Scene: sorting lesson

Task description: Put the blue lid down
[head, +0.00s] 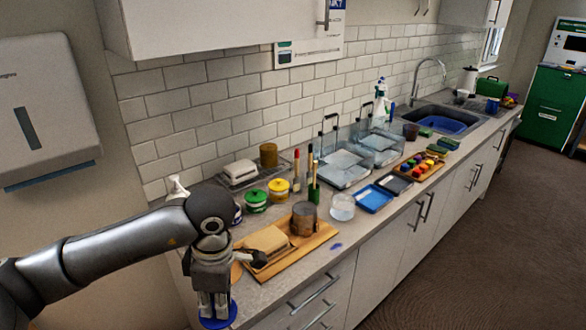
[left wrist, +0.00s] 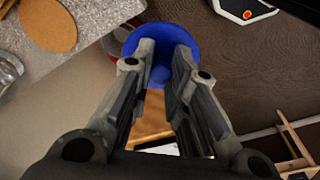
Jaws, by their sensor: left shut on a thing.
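The blue lid (head: 233,316) is a round disc at the bottom of the head view, by the counter's front edge. My left gripper (head: 212,308) points down and is shut on the lid. In the left wrist view the blue lid (left wrist: 165,36) spans the fingertips, with its small knob between the fingers of the gripper (left wrist: 160,72). The lid hides what is directly beneath it, so I cannot tell whether it touches anything. A reddish rim shows partly behind it there. My right gripper is not in view.
A wooden board (head: 312,242) with a tan block (head: 266,239) and a brownish pot (head: 304,219) lies right of my gripper. Green (head: 256,200) and yellow (head: 279,190) lidded pots stand behind. A blue tray (head: 374,198) lies farther right. The counter's front edge is close.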

